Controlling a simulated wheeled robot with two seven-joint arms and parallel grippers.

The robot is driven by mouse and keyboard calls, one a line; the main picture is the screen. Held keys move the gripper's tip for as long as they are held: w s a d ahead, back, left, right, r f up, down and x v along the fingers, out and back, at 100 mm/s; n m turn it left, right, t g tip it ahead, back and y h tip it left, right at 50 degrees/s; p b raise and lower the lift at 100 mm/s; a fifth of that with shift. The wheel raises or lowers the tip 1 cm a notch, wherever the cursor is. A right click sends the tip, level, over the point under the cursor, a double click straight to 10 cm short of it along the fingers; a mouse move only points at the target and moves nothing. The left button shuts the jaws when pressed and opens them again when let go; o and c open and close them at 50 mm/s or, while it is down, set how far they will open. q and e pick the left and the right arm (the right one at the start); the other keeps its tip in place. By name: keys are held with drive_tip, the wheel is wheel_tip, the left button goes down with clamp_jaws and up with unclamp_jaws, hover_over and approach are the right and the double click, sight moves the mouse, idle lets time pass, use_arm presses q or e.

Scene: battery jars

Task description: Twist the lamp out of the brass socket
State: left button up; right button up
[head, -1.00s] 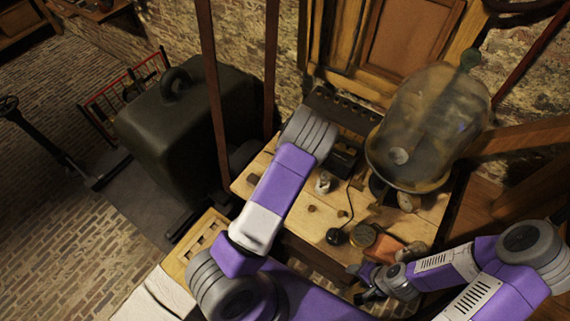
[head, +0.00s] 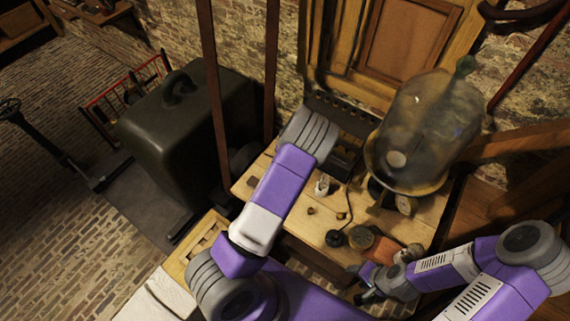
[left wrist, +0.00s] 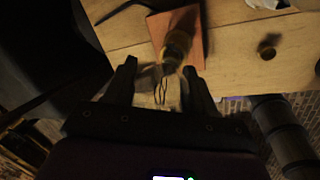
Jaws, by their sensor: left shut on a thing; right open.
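In the left wrist view my left gripper (left wrist: 160,88) is shut on a clear glass lamp (left wrist: 161,93), with thin filament loops showing between its two fingers. The brass socket (left wrist: 178,44) is just beyond the fingertips, on a reddish-brown base board (left wrist: 192,22). The lamp is in line with the socket; I cannot tell whether its cap is still seated there. My right gripper (head: 367,284) is open and empty by the workbench's front right edge.
On the wooden workbench (head: 300,228) stand a large glass bell jar (head: 425,125), a small glass piece (head: 322,185), small brown knobs, a round black object (head: 334,238), a round brown one (head: 361,237) and a reddish block (head: 385,251). A dark metal case (head: 180,130) stands left.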

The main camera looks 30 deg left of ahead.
use_arm(q)
drive_tip(key=p+v, duration=0.1)
drive_tip(key=v, duration=0.1)
drive_tip(key=p+v, duration=0.1)
drive_tip(key=shift+w+a+r+p, duration=0.1)
drive_tip(key=shift+w+a+p, duration=0.1)
drive_tip(key=shift+a+p, duration=0.1)
drive_tip(key=shift+p+v, duration=0.45)
drive_tip(key=shift+v, duration=0.5)
drive_tip(key=shift+w+a, duration=0.1)
drive_tip(key=shift+a, duration=0.05)
